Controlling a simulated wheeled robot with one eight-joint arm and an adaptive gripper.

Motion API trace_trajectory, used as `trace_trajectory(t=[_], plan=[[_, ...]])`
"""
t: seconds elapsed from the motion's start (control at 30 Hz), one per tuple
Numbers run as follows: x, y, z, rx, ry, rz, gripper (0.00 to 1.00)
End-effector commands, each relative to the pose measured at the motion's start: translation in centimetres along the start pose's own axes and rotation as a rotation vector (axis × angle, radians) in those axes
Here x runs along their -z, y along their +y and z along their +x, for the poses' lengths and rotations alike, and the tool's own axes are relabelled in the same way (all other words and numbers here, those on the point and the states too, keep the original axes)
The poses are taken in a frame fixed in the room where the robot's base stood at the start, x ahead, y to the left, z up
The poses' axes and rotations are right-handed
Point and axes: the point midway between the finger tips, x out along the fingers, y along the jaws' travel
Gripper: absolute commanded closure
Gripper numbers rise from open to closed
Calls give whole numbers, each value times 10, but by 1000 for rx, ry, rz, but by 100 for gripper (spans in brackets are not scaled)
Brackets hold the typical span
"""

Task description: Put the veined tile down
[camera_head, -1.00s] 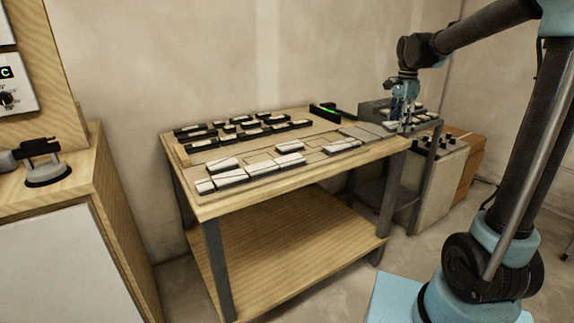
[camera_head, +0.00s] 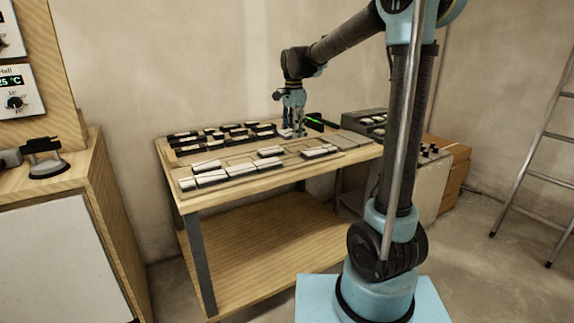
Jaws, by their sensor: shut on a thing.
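My gripper (camera_head: 292,130) is over the back right part of the wooden table, at the right end of the rows of dark-edged tiles (camera_head: 222,134). It is shut on a tile, taken as the veined tile, which is small and mostly hidden by the fingers. Its veining cannot be made out from here. Whether the tile touches the tabletop cannot be told. Pale tiles (camera_head: 211,177) lie at the front left of a marked board (camera_head: 240,161), with a few more near its middle and right.
A dark device with a green light (camera_head: 315,121) stands just right of my gripper. A grey rack (camera_head: 370,120) adjoins the table's right end. Flat grey plates (camera_head: 352,138) lie at the table's right. Bare outlined spaces show on the board. A ladder (camera_head: 545,180) stands far right.

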Motion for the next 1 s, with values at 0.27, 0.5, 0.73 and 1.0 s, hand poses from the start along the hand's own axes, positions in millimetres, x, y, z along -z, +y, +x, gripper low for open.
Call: trace_trajectory(t=[0.27, 0.5, 0.73, 1.0], plan=[[0, 0, 0, 0, 0, -1, 80], [1, 0, 11, 0, 0, 1, 80], [2, 0, 47, 0, 0, 2, 80], [2, 0, 70, 0, 0, 2, 80]])
